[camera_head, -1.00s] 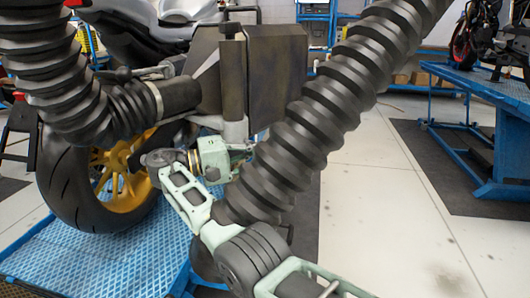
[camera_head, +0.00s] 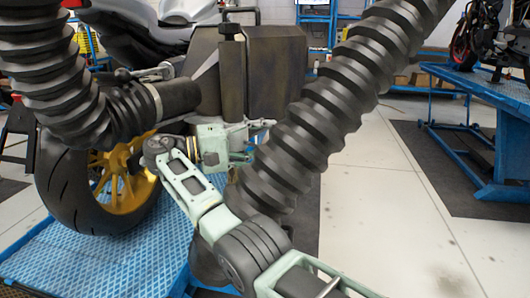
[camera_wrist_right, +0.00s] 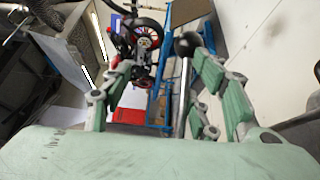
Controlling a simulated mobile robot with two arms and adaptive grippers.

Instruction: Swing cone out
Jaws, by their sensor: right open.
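The dark, boxy cone hood (camera_head: 277,72) hangs in the middle of the head view, with a dark upright piece (camera_head: 232,82) at its left. No plain cone outline shows. A grey edge of the hood (camera_wrist_right: 72,62) is at upper left in the right wrist view. My right gripper (camera_head: 262,140) is just below the hood, with its fingers pointing right. In the wrist view, my right gripper (camera_wrist_right: 168,85) has its fingers wide apart. A silver rod (camera_wrist_right: 181,100) with a black ball end shows between them; contact cannot be told. My left gripper is not visible.
A ribbed hose (camera_head: 60,75) joins the hood's left side. Another ribbed hose (camera_head: 330,105) slants down close beside my right gripper. A motorcycle wheel (camera_head: 70,180) stands on a blue lift (camera_head: 90,255) at left. Pale floor (camera_head: 375,200) is open at right, before another blue lift (camera_head: 495,90).

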